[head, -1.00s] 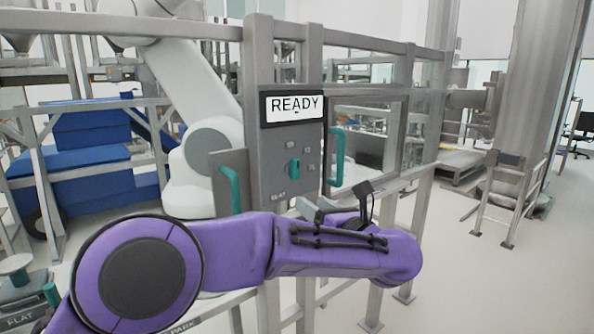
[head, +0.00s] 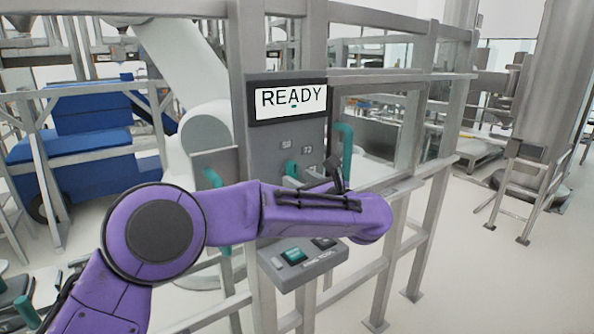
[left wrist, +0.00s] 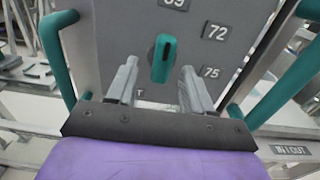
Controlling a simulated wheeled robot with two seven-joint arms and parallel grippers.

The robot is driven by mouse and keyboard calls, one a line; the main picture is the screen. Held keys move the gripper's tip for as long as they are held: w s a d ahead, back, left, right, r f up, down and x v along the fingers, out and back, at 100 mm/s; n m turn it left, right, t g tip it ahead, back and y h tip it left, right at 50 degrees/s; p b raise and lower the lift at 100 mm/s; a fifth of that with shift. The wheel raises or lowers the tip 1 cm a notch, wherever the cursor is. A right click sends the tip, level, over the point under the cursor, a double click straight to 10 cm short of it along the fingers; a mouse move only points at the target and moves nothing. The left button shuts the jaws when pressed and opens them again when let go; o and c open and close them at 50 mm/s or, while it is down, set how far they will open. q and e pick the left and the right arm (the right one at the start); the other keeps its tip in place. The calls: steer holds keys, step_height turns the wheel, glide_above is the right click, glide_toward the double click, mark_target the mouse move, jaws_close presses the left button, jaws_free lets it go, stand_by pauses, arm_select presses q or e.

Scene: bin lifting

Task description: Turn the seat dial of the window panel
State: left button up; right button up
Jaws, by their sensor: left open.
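The grey window panel (head: 257,148) stands upright on the metal frame, with a screen (head: 290,101) reading "READY". Its teal seat dial (head: 291,168) is partly hidden by my purple left arm in the head view. In the left wrist view the dial (left wrist: 163,58) stands nearly upright, with labels 69 above, 72 at upper right and 75 at lower right. My left gripper (left wrist: 159,78) is open, its two grey fingers pointing at the panel on either side of the dial's lower end. A gap shows on both sides, so no grip is visible. My right gripper is not in view.
Teal handles flank the panel, one at left (left wrist: 58,55) and one at right (left wrist: 285,85). A small box with teal and black buttons (head: 298,260) sits below. A white robot arm (head: 195,80) stands behind the frame rails. Floor at right is open.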

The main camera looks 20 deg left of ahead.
arm_select(q)
steer(key=x, duration=0.3)
steer(key=shift+w+d+f, duration=0.1)
steer(key=shift+w+d, duration=0.05)
jaws_close()
